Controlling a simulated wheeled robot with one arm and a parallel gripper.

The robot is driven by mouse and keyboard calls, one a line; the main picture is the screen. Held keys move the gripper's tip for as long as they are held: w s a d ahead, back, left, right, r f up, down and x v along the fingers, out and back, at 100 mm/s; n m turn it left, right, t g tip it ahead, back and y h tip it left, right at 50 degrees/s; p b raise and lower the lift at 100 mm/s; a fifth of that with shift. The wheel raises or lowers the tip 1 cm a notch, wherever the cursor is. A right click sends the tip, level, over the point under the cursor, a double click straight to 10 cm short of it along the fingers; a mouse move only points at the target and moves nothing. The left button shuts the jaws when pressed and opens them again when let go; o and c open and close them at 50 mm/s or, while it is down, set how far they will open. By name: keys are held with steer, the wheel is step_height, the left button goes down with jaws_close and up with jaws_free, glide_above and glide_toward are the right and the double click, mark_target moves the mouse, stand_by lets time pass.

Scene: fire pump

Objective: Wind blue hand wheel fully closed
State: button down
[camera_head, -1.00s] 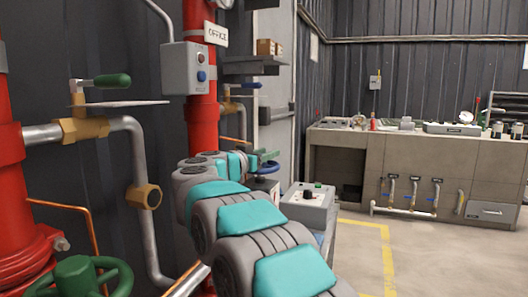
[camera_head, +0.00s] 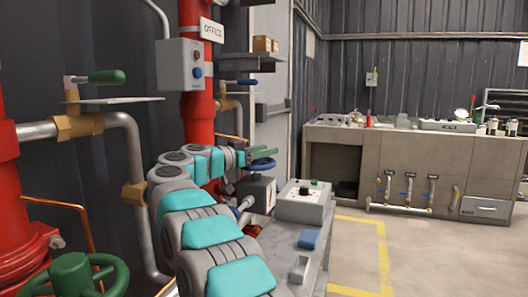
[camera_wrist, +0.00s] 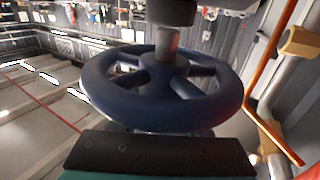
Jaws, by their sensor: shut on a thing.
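The blue hand wheel (camera_head: 262,166) stands beyond my arm, beside the red riser pipe in the head view. In the wrist view the wheel (camera_wrist: 110,103) fills the middle, with spokes, a hub and a grey stem. My gripper (camera_head: 264,153) is at the wheel's near-upper side in the head view, with teal-green fingers by the rim. In the wrist view one dark finger pad (camera_wrist: 160,152) lies across the bottom, against the rim. The gripper is shut on the wheel's rim. The other finger and the exact contact are hidden.
A grey control box (camera_head: 303,201) sits on a grey cabinet right of my arm, with a blue block (camera_head: 309,238). The red riser (camera_head: 197,115), a button box (camera_head: 181,65) and a green wheel (camera_head: 72,276) crowd the left. Open floor lies right.

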mark_target(266, 161)
steer(key=shift+r, duration=0.15)
steer(key=shift+c, duration=1.9)
jaws_free()
steer(key=shift+r, duration=1.65)
steer(key=shift+s+d+b, duration=0.2)
steer(key=shift+s+b, duration=0.2)
steer(key=shift+s, duration=0.85)
steer(key=s+d+r+b, duration=0.1)
steer(key=s+d, duration=0.1)
steer(key=s, duration=1.1)
steer(key=shift+s+r, duration=0.15)
steer(key=shift+r, duration=0.1)
steer(key=shift+d, duration=0.1)
